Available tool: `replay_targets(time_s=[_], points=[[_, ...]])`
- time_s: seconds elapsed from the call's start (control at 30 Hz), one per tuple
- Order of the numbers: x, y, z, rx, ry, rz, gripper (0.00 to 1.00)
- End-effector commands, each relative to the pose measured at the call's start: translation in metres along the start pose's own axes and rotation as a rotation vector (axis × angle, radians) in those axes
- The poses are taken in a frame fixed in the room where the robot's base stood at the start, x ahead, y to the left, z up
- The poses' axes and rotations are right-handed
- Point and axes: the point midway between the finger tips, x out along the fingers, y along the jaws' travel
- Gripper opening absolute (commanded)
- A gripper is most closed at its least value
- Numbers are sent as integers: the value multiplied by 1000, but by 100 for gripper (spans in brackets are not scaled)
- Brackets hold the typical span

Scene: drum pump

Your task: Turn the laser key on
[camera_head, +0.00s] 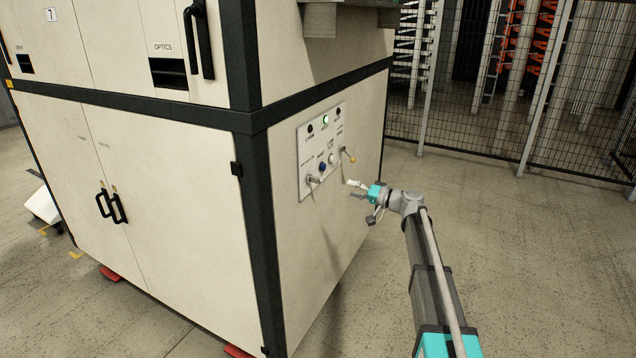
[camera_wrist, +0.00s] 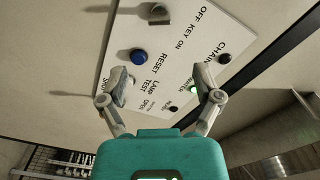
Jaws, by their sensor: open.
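The light grey control panel (camera_head: 309,150) is on the side of the cream cabinet. The key switch (camera_head: 313,180) is at its lower left. In the wrist view, the metal key switch (camera_wrist: 159,14) is near the top edge, beside the label "OFF KEY ON" on the panel (camera_wrist: 172,62). Whether a key sits in it, and how it is turned, I cannot tell. My gripper (camera_head: 352,189) is open and empty, in front and to the right of the panel's lower part. In the wrist view, the spread fingers of my gripper (camera_wrist: 162,82) frame the "LAMP TEST" area, below the switch.
A blue button (camera_wrist: 138,56) is next to the key switch. A green light (camera_head: 326,119) is lit at the panel's top. The floor (camera_head: 520,260) right of the cabinet is clear up to a mesh fence (camera_head: 560,110).

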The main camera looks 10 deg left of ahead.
Motion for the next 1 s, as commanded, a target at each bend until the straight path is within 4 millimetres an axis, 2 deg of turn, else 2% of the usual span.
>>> replay_targets(time_s=[0.27, 0.43, 1.0], points=[[5, 0, 0, 0, -1, 1, 83], [18, 1, 0, 0, -2, 0, 83], [101, 1, -1, 0, -2, 1, 83]])
